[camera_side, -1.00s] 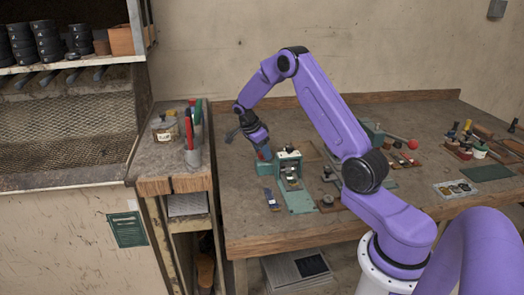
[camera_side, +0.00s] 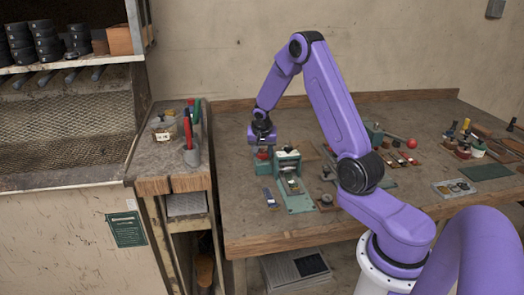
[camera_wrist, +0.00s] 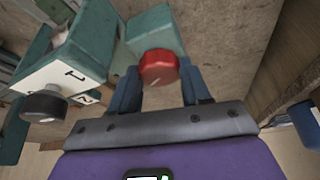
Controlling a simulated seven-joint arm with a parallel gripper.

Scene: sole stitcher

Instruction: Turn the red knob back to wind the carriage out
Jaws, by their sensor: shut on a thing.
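The red knob (camera_wrist: 158,68) sits on the end of a green block in the wrist view. My gripper (camera_wrist: 160,84) has one dark finger on each side of it and is shut on it. In the side view the red knob (camera_side: 262,155) shows just under my gripper (camera_side: 262,148), at the left of the green stitcher (camera_side: 296,200). The stitcher's carriage is small in the side view and I cannot tell its exact position. In the wrist view a white plate (camera_wrist: 58,73) marked 1 and 2 and a black round knob (camera_wrist: 43,106) show at the left.
A green lever with a red ball (camera_side: 411,143) stands to the right. The bench behind the stitcher is mostly clear.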

